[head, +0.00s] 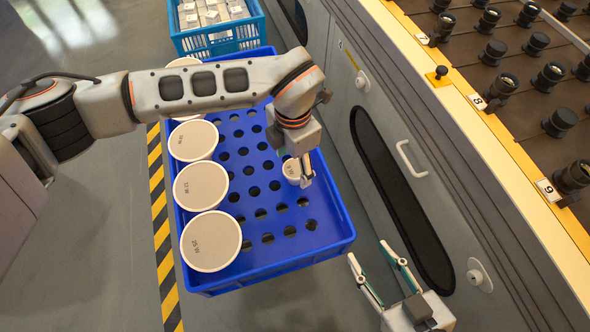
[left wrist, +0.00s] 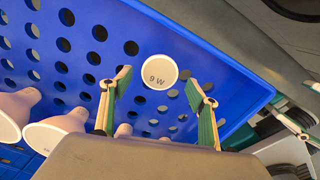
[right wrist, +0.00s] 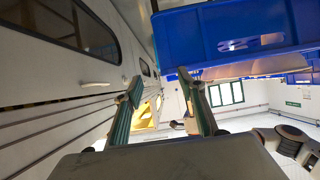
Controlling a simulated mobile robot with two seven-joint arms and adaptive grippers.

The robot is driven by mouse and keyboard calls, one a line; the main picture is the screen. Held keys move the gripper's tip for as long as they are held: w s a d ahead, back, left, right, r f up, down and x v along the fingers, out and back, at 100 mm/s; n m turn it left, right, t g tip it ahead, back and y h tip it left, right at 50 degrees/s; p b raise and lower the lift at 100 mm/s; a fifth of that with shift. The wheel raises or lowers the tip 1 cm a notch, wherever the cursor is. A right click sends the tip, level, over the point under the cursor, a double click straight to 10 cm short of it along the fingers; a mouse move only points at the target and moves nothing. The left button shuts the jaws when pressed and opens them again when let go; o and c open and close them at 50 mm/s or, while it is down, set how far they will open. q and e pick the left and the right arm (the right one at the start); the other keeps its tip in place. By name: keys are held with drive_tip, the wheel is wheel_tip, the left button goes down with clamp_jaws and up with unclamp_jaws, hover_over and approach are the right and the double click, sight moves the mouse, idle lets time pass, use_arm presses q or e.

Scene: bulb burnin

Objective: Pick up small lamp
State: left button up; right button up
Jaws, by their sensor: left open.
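The small lamp (head: 291,170), a pale round bulb face, is on the right side of the blue perforated crate (head: 262,255). The left wrist view shows the lamp (left wrist: 156,70) marked 9 W. My left gripper (head: 300,172) is over the crate at the lamp, partly hiding it in the head view. Its fingers (left wrist: 157,82) are open, one on each side of the lamp, with gaps showing between them and it. My right gripper (head: 369,252) is open and empty, right of the crate's near corner; its fingers (right wrist: 158,80) also show apart in the right wrist view.
Several larger lamps, including 12 W (head: 201,186) and 25 W (head: 211,241), line the crate's left side. A light-blue crate of small boxes (head: 215,30) stands behind. A grey cabinet (head: 350,130) with handles and a rack of black sockets (head: 500,85) runs along the right.

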sight(293, 169)
use_arm(q)
wheel_tip(293, 169, down, 4)
drive_tip(key=shift+a+r+b, duration=0.1)
drive_tip(key=shift+r+b, duration=0.1)
drive_tip(key=shift+b, duration=0.25)
drive_tip(key=shift+r, duration=0.15)
drive_tip(key=shift+c, duration=0.2)
drive_tip(key=c, duration=1.2)
drive_tip(key=shift+o, duration=0.2)
